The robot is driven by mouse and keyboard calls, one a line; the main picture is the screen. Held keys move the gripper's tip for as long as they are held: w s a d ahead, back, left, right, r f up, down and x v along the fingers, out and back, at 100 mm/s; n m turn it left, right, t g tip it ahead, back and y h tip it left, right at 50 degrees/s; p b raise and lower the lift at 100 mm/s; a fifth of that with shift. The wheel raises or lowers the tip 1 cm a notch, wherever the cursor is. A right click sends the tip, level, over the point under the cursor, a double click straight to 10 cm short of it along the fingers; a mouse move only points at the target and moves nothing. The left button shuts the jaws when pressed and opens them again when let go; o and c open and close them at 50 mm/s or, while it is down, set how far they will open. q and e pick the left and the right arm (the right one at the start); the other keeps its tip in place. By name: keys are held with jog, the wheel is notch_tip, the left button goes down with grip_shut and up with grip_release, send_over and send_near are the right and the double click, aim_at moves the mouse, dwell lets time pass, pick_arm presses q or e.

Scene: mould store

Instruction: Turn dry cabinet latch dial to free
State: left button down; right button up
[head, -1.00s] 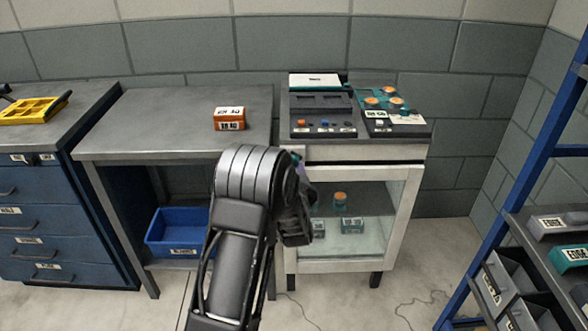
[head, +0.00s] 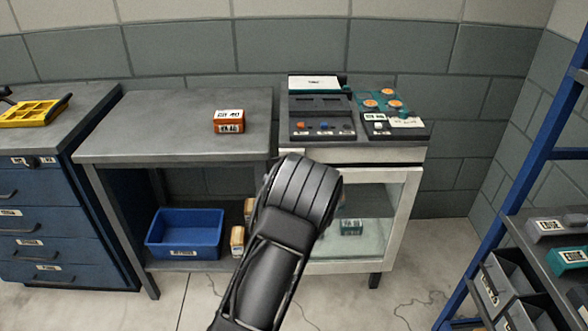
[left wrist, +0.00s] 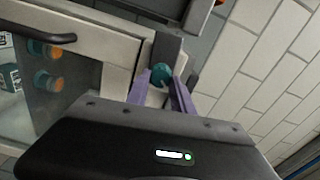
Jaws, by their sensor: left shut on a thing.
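The dry cabinet (head: 412,190) is white with a glass door and stands under the dark bench at centre right in the head view. Its door looks shut. The latch dial (left wrist: 161,75) is a teal knob at the edge of the white door frame in the left wrist view. My left gripper (left wrist: 162,90) has its two purple fingers on either side of the dial, shut on it. In the head view my left arm covers both dial and gripper. The dial's marking cannot be read. My right gripper is not in view.
A dark door handle (left wrist: 38,38) is near the dial. Teal jars with orange lids (left wrist: 46,80) sit behind the glass. A blue bin (head: 185,233) is on the lower shelf to the left. A blue rack (head: 500,180) stands at the right.

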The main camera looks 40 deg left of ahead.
pick_arm(q)
jog(key=shift+m, duration=0.6)
jog(key=c, duration=1.1)
grip_release()
jog(key=shift+s+d, duration=0.1)
jog(key=v, duration=0.7)
jog(key=shift+s+d, duration=0.2)
jog(key=shift+s, duration=0.05)
